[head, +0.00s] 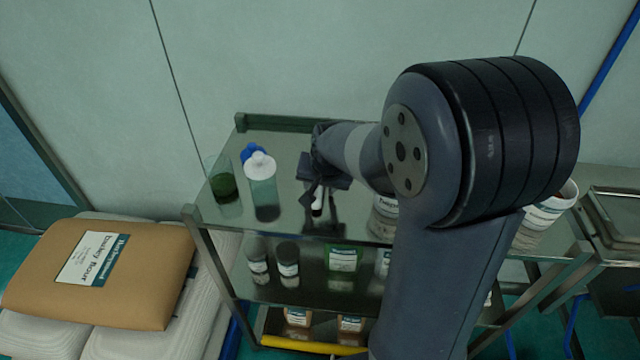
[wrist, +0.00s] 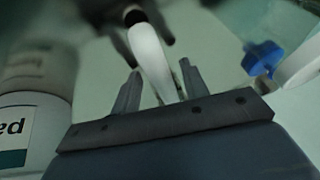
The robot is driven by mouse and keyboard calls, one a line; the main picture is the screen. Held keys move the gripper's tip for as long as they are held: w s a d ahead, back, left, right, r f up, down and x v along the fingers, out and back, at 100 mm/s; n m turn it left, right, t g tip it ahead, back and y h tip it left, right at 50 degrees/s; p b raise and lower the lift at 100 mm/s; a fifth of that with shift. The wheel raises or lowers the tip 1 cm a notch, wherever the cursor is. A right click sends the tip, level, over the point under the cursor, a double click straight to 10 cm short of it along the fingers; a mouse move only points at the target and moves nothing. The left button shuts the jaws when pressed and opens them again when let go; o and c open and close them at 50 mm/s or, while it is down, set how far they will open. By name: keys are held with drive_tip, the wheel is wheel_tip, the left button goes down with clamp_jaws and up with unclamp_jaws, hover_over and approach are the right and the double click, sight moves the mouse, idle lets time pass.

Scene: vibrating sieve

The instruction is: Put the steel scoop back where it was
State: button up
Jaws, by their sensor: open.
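My gripper (head: 317,188) is open, low over the top shelf of the steel cart. In the wrist view its two fingertips (wrist: 159,70) stand apart, with a pale, smooth, elongated piece (wrist: 150,55) showing between them. This piece has a dark end at the top of that view. In the head view a small white piece (head: 317,206) shows just below the gripper. It may be part of the steel scoop, but I cannot tell. No scoop bowl shows clearly, and my arm hides part of the shelf. I cannot tell whether the fingers touch the piece.
A white-topped bottle (head: 262,185), a blue-capped item (head: 250,152) and a green-filled beaker (head: 222,186) stand left of the gripper. A labelled jar (head: 384,217) stands close on the right. Lower shelves hold several jars. A flour sack (head: 105,270) lies left of the cart.

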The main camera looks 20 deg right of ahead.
drive_tip(key=shift+s+r, duration=0.1)
drive_tip(key=shift+r, duration=0.45)
drive_tip(key=v, duration=1.1)
